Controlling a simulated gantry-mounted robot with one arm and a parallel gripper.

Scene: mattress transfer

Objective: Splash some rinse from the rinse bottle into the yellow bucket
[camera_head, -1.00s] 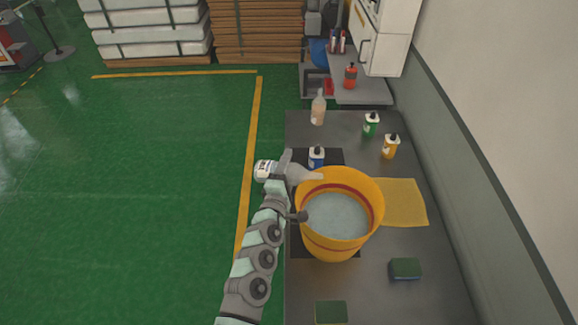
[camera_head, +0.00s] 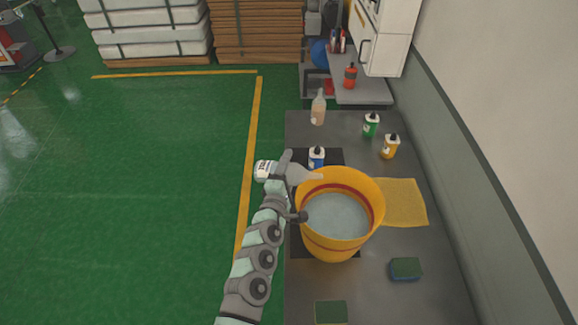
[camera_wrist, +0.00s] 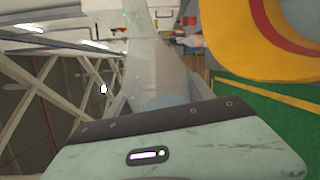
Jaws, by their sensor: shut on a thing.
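The yellow bucket (camera_head: 342,250) stands on the dark bench, has a red band inside, and holds pale liquid. Its curved wall also fills the upper right of the wrist view (camera_wrist: 235,45). My gripper (camera_head: 288,166) is at the bucket's upper left, shut on a pale grey thing (camera_head: 304,176) that looks like the rinse bottle. It lies tilted nearly flat, its narrow end pointing right at the bucket's rim. In the wrist view, the grey body (camera_wrist: 155,70) runs away from my gripper. No stream of liquid can be made out.
A blue-labelled bottle (camera_head: 316,158) stands just behind the bucket. A peach bottle (camera_head: 318,110), a green bottle (camera_head: 371,126) and a yellow bottle (camera_head: 390,147) stand farther back. A yellow cloth (camera_head: 408,203) lies right of the bucket. Sponges (camera_head: 405,269) lie nearer the front.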

